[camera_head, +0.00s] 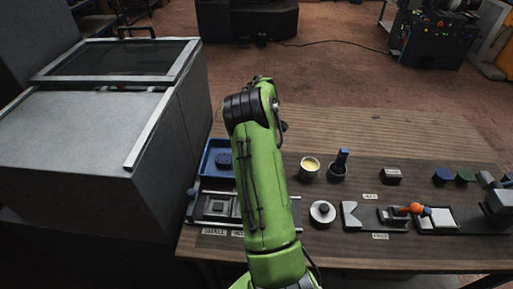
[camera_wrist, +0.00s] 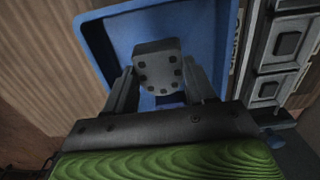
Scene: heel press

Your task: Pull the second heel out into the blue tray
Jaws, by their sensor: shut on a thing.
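The blue tray (camera_head: 213,170) stands at the left end of the table, partly behind my arm. It fills the upper middle of the wrist view, where its rim (camera_wrist: 93,52) shows. A grey block with several dark holes, which looks like the heel (camera_wrist: 157,68), is between the fingers of my gripper (camera_wrist: 161,78). My gripper is shut on it, over the tray. Whether the block touches the tray floor I cannot tell. In the head view my arm hides most of the gripper.
A grey fixture with square recesses (camera_wrist: 288,45) lies beside the tray; it also shows in the head view (camera_head: 216,208). A large grey cabinet (camera_head: 90,130) stands left of the table. A cup with yellow content (camera_head: 310,167) and a round lidded pot (camera_head: 322,212) stand right of my arm.

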